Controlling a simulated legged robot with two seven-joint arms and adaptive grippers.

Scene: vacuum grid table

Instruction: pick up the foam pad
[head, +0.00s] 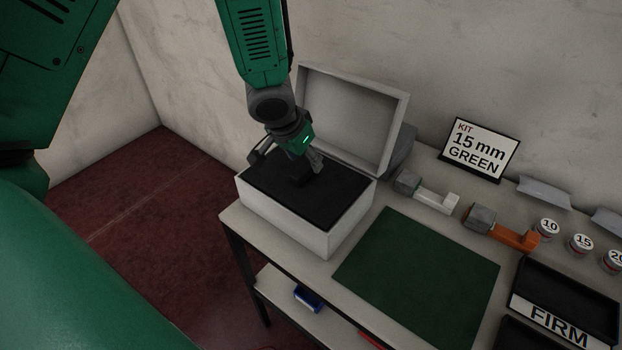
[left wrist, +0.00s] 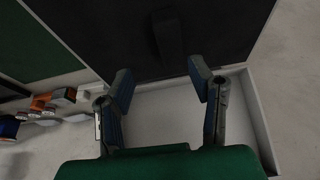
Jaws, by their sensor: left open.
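The foam pad (head: 335,198) is a black sheet lying in a white box (head: 285,221) with its lid (head: 352,115) standing open. A raised dark tab or strap shows on the pad (left wrist: 205,25) in the left wrist view, near the top middle. My left gripper (head: 314,163) is above the pad inside the box outline. In the left wrist view its two fingers (left wrist: 161,88) are spread apart with nothing between them. Part of the pad is hidden behind the gripper in the head view; whether the fingers touch it I cannot tell. My right gripper is not in view.
A green mat (head: 420,278) lies right of the box. Behind it are a grey-and-white clamp-like part (head: 427,191) and an orange one (head: 500,231). A sign reading "KIT 15 mm GREEN" (head: 479,150), numbered jars (head: 581,245) and a black "FIRM" tray (head: 570,290) stand farther right.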

